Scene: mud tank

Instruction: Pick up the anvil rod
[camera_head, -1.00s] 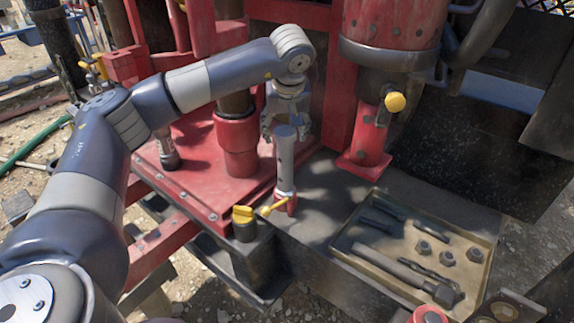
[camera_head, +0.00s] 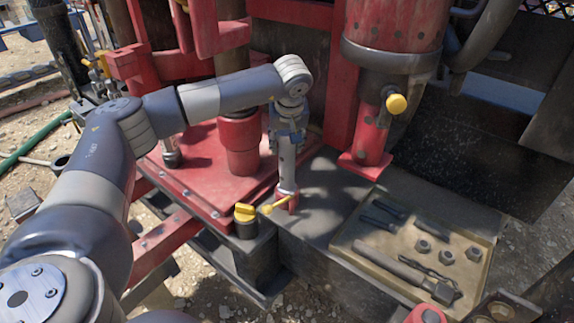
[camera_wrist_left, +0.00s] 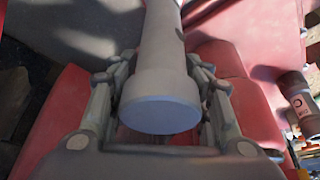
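The anvil rod (camera_head: 286,168) is a grey cylinder standing upright on the dark deck, in a red-and-silver foot with a small yellow handle. My left gripper (camera_head: 286,142) points down over it, with a finger on each side of its upper part. In the left wrist view the rod's round flat top (camera_wrist_left: 160,115) sits between the two fingers of my left gripper (camera_wrist_left: 160,75). The fingers are close to the rod's sides and look open; contact is not clear. My right gripper is not in view.
A shallow tray (camera_head: 347,252) with a hammer-like tool, nuts and bolts lies to the right. A yellow-capped knob (camera_head: 245,220) stands left of the rod's foot. A red column (camera_head: 238,145) and a red pipe with a yellow valve (camera_head: 396,104) stand close behind.

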